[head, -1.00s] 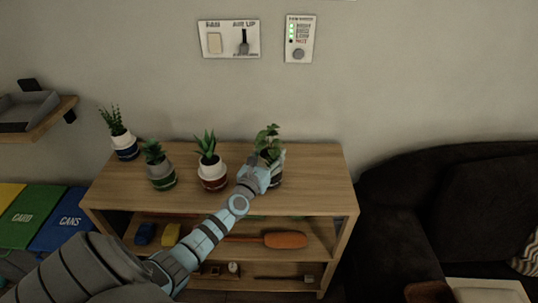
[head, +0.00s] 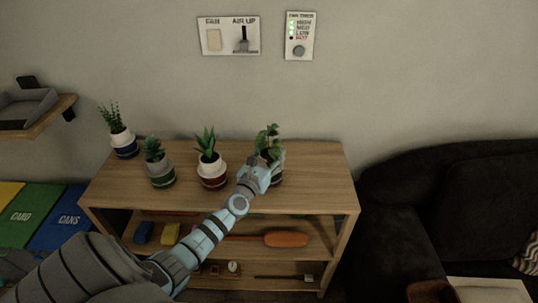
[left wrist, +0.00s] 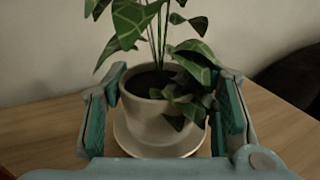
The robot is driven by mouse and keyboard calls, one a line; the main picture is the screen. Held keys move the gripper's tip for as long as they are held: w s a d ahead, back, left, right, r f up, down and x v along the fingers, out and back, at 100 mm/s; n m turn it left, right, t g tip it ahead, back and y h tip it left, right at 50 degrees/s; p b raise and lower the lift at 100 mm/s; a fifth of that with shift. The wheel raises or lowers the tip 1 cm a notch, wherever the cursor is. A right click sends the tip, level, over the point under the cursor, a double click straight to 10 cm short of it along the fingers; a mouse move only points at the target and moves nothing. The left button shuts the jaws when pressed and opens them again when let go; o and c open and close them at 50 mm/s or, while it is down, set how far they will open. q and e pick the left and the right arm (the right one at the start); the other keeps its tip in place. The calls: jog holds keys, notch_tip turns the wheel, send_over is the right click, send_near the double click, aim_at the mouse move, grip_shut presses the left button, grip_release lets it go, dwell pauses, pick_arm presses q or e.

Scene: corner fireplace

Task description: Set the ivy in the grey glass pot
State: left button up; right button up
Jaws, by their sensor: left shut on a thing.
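The ivy (head: 268,140), a leafy plant, stands upright at the right of the wooden shelf top. In the left wrist view the ivy (left wrist: 155,35) grows from dark soil in a pale pot (left wrist: 150,122). Below this pot is a wide pale rim; I cannot tell whether it is a saucer or another pot's edge. My left gripper (head: 268,171) reaches the ivy's pot from the front. In the wrist view its fingers (left wrist: 168,105) are shut on the pot, one at each side. The lower pot is mostly hidden in the head view. I cannot pick out a grey glass pot for certain.
Left on the shelf top (head: 310,190) stand a red-banded pot (head: 211,172), a green-banded greyish pot (head: 161,175) and a blue-banded pot (head: 124,145), all planted. The wall is close behind. A dark sofa (head: 455,200) stands at the right. The shelf top's right end is clear.

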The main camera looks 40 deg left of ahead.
pick_arm(q)
jog(key=shift+f, duration=0.1)
jog(key=o, duration=1)
jog(key=shift+s, duration=0.15)
jog(key=v, duration=1.1)
jog(key=shift+s, duration=0.4)
jog(key=shift+d, duration=0.1)
